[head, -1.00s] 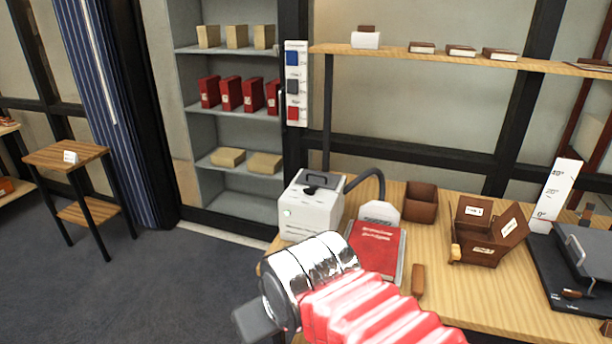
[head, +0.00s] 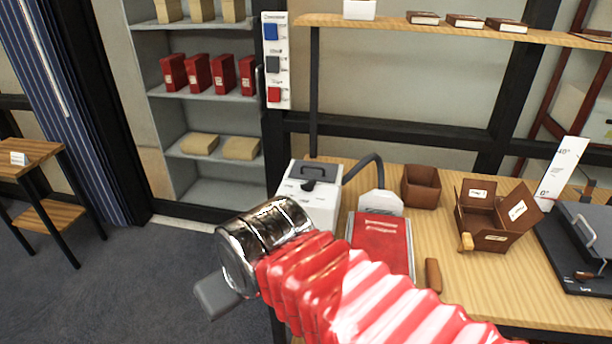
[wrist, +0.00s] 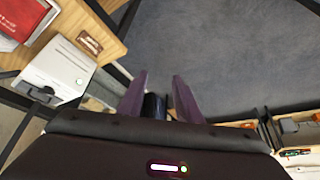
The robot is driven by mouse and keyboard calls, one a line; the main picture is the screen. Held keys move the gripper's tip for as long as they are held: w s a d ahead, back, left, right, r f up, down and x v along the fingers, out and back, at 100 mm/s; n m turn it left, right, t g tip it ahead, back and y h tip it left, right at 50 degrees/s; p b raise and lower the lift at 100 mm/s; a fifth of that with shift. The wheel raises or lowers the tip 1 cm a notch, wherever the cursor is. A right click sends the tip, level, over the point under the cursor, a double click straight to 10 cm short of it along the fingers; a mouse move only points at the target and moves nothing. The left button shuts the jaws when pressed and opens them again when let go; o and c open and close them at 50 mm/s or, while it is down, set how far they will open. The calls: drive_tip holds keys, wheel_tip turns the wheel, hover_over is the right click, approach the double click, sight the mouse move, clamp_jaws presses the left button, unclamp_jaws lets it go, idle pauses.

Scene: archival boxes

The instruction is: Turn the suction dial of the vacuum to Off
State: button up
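The vacuum (head: 322,207) is a pale box with a dark hose at the left end of the wooden table. A dark handle and a small black knob (head: 308,186), which looks like the dial, show on its top; the dial's setting is too small to read. In the wrist view the vacuum (wrist: 62,72) is at the left, with a green light on one face. My gripper (wrist: 160,76) has its two purple fingers apart, to the right of the vacuum and clear of it. A dark rounded shape shows between the fingers. In the head view my wrist partly hides the vacuum's lower front.
Beside the vacuum are a pale nozzle-like piece (head: 380,203), a red book (head: 382,242) and brown boxes (head: 421,186). A grey shelf unit (head: 205,185) stands behind. A small side table (head: 30,155) is at the far left. The dark floor between is clear.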

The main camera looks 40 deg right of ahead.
drive_tip(key=o, duration=0.3)
drive_tip(key=shift+w+d+r, duration=0.15)
drive_tip(key=shift+w+r, duration=0.05)
drive_tip(key=o, duration=0.4)
drive_tip(key=shift+m+g, duration=0.3)
drive_tip(key=w+d+r, duration=0.1)
drive_tip(key=w, duration=0.1)
drive_tip(key=w+d+r, duration=0.1)
drive_tip(key=w+d, duration=0.1)
drive_tip(key=w+d+r, duration=0.2)
drive_tip(key=shift+w+d, duration=0.15)
drive_tip(key=shift+w, duration=0.15)
drive_tip(key=shift+m+h, duration=0.3)
drive_tip(key=shift+m, duration=0.2)
drive_tip(key=w+d, duration=0.4)
drive_tip(key=d, duration=0.6)
drive_tip(key=w+d+r, duration=0.1)
drive_tip(key=w+d, duration=0.2)
drive_tip(key=d, duration=0.7)
drive_tip(key=w+d, duration=0.4)
drive_tip(key=d, duration=0.7)
drive_tip(key=shift+w+d+r, duration=0.1)
drive_tip(key=shift+w+r, duration=0.2)
drive_tip(key=shift+g, duration=0.3)
